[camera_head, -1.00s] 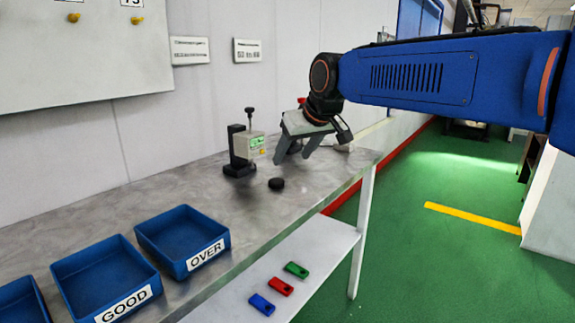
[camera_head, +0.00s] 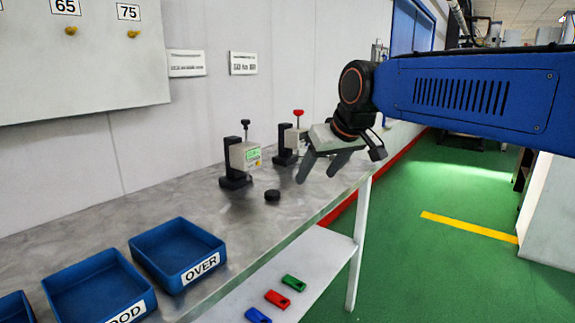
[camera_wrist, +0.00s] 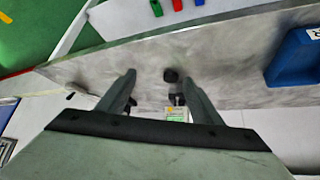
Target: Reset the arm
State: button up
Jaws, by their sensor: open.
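My gripper (camera_head: 322,168) hangs above the right part of the grey bench, its fingers apart and pointing down. In the wrist view my gripper (camera_wrist: 165,95) shows its two fingers spread with nothing held between them. A small black round piece (camera_head: 272,196) lies on the bench, left of and apart from the fingers. It also shows in the wrist view (camera_wrist: 170,75), beyond the fingertips. My blue arm reaches in from the right edge of the head view.
A gauge with a green display (camera_head: 240,162) stands behind the black piece. A red-topped gauge (camera_head: 287,150) stands behind my gripper. Blue trays, including OVER (camera_head: 168,272), sit at the left. Green, red and blue tags (camera_head: 277,298) lie on the lower shelf. Green floor is open at right.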

jog(key=s+d+f+m+h, duration=0.1)
jog(key=s+d+f+m, duration=0.1)
jog(key=s+d+f, duration=0.8)
jog(key=s+d+f+m+g+h, duration=0.1)
jog(key=s+d+f+m+h, duration=0.1)
jog(key=s+d+f, duration=0.8)
jog(key=s+f+m, duration=0.1)
jog(key=s+f, duration=0.2)
jog(key=s, duration=0.3)
jog(key=shift+s+d+f+g, duration=0.2)
jog(key=shift+s+d+g, duration=0.05)
jog(key=shift+d+g, duration=0.1)
jog(key=shift+r, duration=0.15)
